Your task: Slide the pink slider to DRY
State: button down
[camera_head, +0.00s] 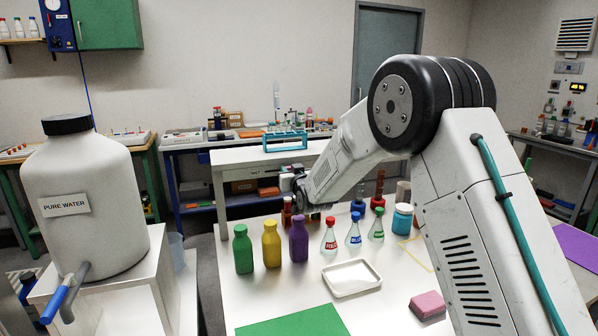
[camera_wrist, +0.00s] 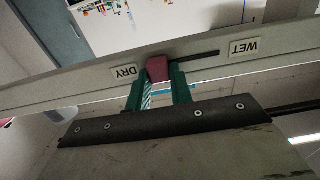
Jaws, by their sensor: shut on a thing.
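The pink slider (camera_wrist: 157,68) sits in a dark slot on a grey panel (camera_wrist: 60,95) in the wrist view. It is at the slot's left end, beside the DRY label (camera_wrist: 124,72). The slot runs bare to the right towards the WET label (camera_wrist: 244,48). Both labels appear upside down. My gripper (camera_wrist: 159,84) has green fingers, one on each side of the slider, and is shut on it. In the head view my arm reaches to the back of the table, where its end is partly hidden and the slider cannot be made out.
On the white table stand green, yellow and purple bottles (camera_head: 270,243), several small flasks (camera_head: 353,232), a white tray (camera_head: 352,278) and a pink block (camera_head: 427,304). A large PURE WATER jug (camera_head: 85,190) stands at the left. A blue-green rack (camera_head: 285,140) is behind.

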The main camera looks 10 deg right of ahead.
jog(key=shift+d, duration=0.2)
jog(key=c, duration=1.2)
grip_release()
jog(key=shift+d, duration=0.15)
jog(key=shift+c, duration=0.2)
jog(key=s+d, duration=0.1)
jog(key=s, duration=0.6)
jog(key=shift+s, duration=0.3)
